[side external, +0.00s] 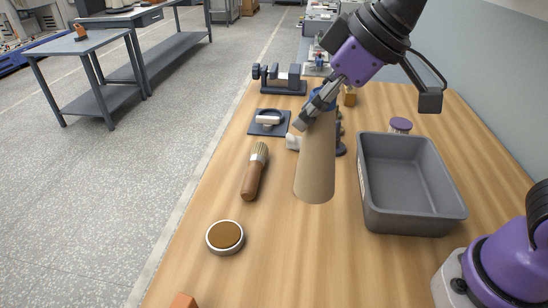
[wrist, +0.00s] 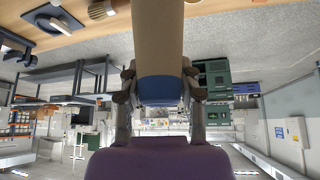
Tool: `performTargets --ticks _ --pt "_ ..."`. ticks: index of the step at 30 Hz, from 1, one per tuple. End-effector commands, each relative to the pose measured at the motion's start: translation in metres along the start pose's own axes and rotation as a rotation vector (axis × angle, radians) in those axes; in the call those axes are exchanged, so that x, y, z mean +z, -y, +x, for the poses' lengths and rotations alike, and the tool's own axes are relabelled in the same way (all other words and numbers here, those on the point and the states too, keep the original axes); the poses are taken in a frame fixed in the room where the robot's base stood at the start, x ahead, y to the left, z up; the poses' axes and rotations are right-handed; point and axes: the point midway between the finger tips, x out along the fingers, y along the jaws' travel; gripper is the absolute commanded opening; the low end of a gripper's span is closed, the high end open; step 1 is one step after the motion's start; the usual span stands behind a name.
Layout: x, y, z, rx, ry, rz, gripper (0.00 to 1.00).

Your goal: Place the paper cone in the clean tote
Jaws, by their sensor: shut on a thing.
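The paper cone (side external: 316,165) is tan with a blue band near its narrow top end. My gripper (side external: 318,108) is shut on the cone by that top end, and the wide end hangs downward. The cone looks held above the table, slightly tilted. In the wrist view the cone (wrist: 157,40) runs up between my fingers (wrist: 160,90), with the blue band at the grip. The clean tote, a grey open bin (side external: 364,190), stands to the right of the cone and looks empty.
A purple-lidded jar (side external: 400,125) stands behind the tote. Small items behind the cone are partly hidden.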

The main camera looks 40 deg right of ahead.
Motion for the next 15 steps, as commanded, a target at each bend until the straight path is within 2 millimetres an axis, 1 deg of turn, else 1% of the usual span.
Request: performTargets --ticks 1,3,6,9,12,15 --pt "0.008 -0.025 -0.007 0.066 -0.002 0.101 0.03" --pt "0.021 -0.056 -0.018 0.156 -0.003 0.246 0.03" --pt "0.041 -0.089 -0.032 0.261 -0.004 0.421 0.03" --pt "0.058 -0.110 -0.044 0.335 -0.009 0.546 0.03" --pt "0.069 -0.121 -0.050 0.376 -0.009 0.615 0.03" --pt "0.078 -0.131 -0.051 0.393 -0.008 0.642 0.03"
